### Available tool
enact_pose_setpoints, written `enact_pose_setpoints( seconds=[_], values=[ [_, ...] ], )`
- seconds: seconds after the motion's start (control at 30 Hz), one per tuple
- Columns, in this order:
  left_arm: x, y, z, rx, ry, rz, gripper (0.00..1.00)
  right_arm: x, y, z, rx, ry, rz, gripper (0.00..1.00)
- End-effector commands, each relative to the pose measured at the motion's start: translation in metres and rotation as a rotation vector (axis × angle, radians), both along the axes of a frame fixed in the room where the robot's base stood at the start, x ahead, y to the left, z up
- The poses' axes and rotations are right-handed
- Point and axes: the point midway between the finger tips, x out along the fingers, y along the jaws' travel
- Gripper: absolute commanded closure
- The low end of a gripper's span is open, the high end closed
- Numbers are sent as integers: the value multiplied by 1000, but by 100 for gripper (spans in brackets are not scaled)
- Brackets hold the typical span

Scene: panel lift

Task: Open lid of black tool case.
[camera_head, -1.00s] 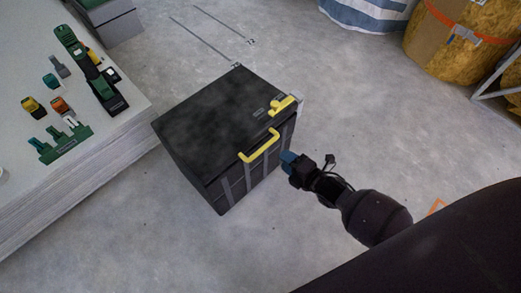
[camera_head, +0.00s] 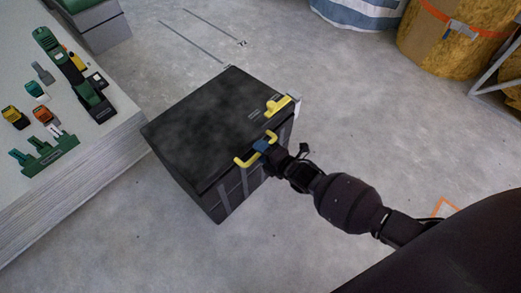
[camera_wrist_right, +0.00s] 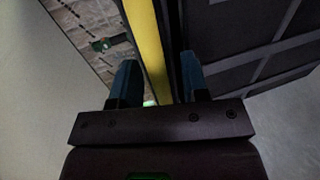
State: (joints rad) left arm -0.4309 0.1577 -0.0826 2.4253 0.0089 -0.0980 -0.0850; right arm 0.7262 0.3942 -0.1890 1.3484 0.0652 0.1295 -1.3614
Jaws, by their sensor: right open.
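The black tool case (camera_head: 205,125) stands on the floor with its lid down. A yellow handle (camera_head: 243,161) runs along its front upper edge, and a yellow latch (camera_head: 279,104) sits at the lid's corner. My right gripper (camera_head: 262,146) is at the handle, its blue fingertips overlapping the handle's middle. In the right wrist view the open gripper (camera_wrist_right: 158,80) has the yellow handle bar (camera_wrist_right: 146,45) between its two blue fingers, with a gap on at least one side. The case's ribbed side (camera_wrist_right: 245,50) lies to the right there. My left gripper is not in view.
A pale table (camera_head: 100,145) with green and yellow tools stands to the left of the case. A striped bag (camera_head: 362,12) and a yellow-brown drum (camera_head: 455,45) stand at the back right.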

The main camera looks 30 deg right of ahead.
Motion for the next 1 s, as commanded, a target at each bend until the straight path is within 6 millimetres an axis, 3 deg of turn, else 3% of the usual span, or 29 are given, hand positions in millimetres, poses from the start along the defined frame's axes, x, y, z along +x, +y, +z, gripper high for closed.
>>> enact_pose_setpoints(
  seconds=[0.37, 0.63, 1.0],
  values=[
    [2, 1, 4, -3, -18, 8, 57, 4, 1, 0, 0, -1, 0, 58],
    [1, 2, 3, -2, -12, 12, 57, 4, 1, 0, 0, -1, 0, 100],
    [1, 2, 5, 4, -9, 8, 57, 5, 3, 4, -1, 4, 0, 100]
  ],
)
